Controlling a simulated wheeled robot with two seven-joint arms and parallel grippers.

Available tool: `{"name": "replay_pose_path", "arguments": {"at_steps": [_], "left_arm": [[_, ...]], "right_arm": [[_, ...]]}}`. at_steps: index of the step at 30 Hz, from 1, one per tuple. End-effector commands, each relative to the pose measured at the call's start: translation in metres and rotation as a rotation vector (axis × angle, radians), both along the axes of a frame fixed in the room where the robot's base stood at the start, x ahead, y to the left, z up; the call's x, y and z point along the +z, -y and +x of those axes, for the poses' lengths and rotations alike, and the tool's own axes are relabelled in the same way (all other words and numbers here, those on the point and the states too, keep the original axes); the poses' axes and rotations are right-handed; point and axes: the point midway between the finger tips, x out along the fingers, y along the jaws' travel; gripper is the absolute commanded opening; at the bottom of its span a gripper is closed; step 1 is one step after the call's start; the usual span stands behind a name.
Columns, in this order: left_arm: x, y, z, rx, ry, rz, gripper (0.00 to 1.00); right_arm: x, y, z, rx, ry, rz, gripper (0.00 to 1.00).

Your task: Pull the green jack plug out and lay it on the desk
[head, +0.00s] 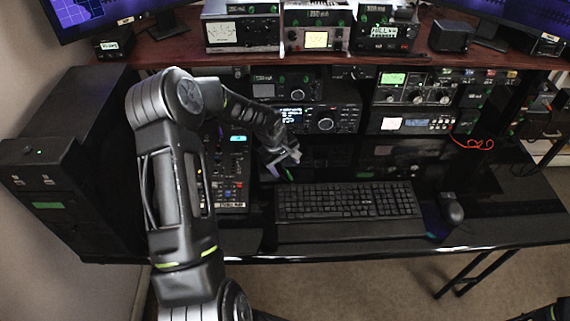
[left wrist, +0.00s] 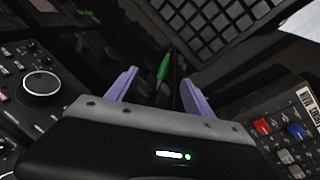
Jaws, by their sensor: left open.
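The green jack plug (left wrist: 164,66) shows in the left wrist view as a slim green piece with a dark thin part below it. It lies between and just beyond the fingertips of my left gripper (left wrist: 158,82). The two purple fingers are spread, with visible gaps to the plug. In the head view my left gripper (head: 287,158) is low over the desk, left of the keyboard's back edge, and a small bit of the green plug (head: 290,174) shows below it. I cannot tell whether the plug is in a socket.
A black keyboard (head: 348,201) lies right of the gripper, with a mouse (head: 452,211) beyond it. A control panel with knobs and buttons (head: 230,185) is close on the left. Stacked radios (head: 325,120) stand behind. Bare glossy desk (head: 505,208) shows at the right.

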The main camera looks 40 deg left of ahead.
Motion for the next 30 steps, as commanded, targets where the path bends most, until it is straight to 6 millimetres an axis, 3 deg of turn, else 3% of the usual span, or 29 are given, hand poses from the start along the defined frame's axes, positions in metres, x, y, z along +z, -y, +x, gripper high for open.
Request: {"name": "replay_pose_path", "arguments": {"at_steps": [11,24,30], "left_arm": [[0.004,-0.001,-0.001,0.001,0.001,0.002,0.61],[0.065,-0.001,-0.021,0.001,0.002,0.002,0.61],[0.074,0.000,-0.024,0.000,0.000,0.000,0.61]], "right_arm": [[0.000,0.000,0.001,0.001,0.004,0.002,0.36],[-0.011,-0.001,0.002,0.002,0.008,0.005,0.36],[-0.011,-0.001,0.003,0.002,0.008,0.006,0.36]]}}
